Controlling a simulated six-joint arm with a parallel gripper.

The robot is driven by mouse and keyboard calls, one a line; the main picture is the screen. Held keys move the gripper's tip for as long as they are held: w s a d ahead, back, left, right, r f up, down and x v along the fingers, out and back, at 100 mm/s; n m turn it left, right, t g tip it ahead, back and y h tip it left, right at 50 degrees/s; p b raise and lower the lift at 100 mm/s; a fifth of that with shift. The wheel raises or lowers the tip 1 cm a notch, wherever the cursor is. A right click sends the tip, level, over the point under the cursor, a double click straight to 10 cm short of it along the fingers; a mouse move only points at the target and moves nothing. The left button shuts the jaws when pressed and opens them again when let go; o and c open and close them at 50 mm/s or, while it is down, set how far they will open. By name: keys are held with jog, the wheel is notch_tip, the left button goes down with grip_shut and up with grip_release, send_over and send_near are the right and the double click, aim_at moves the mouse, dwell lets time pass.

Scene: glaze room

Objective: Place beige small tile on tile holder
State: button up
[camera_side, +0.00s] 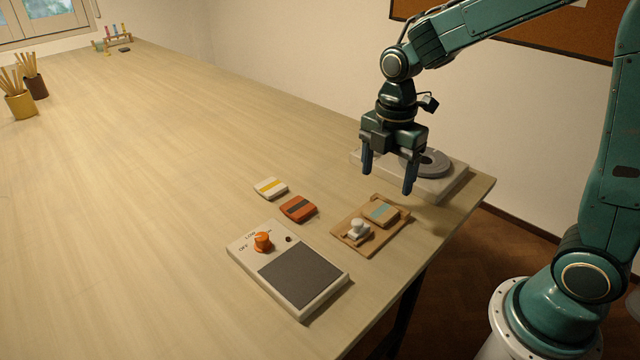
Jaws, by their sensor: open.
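The beige small tile (381,211) has a pale blue-green stripe. It lies flat in the far part of a small wooden tray (371,246), which looks like the tile holder. A small white knob-like piece (357,230) sits in the near left part of the tray. My gripper (389,176) points down with its two dark blue fingers wide apart and nothing between them. It appears above and behind the tile, clear of it, in front of the pale grey device. The exact height of the fingertips is hard to tell.
A pale device with a round grey plate (433,163) stands behind my gripper. A white-and-yellow tile (270,188) and an orange tile with a dark stripe (298,209) lie left of the tray. A control box with an orange knob (301,277) is nearer. The table's left side is mostly clear.

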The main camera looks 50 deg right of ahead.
jog(key=shift+r, duration=2.3)
jog(key=s+r+m+t, duration=0.2)
jog(key=s+r+m, duration=0.1)
jog(key=s+m, duration=0.5)
jog(key=s+r+m+t, duration=0.3)
jog(key=s+m, duration=0.5)
jog(key=m, duration=0.2)
jog(key=shift+a+t, duration=0.3)
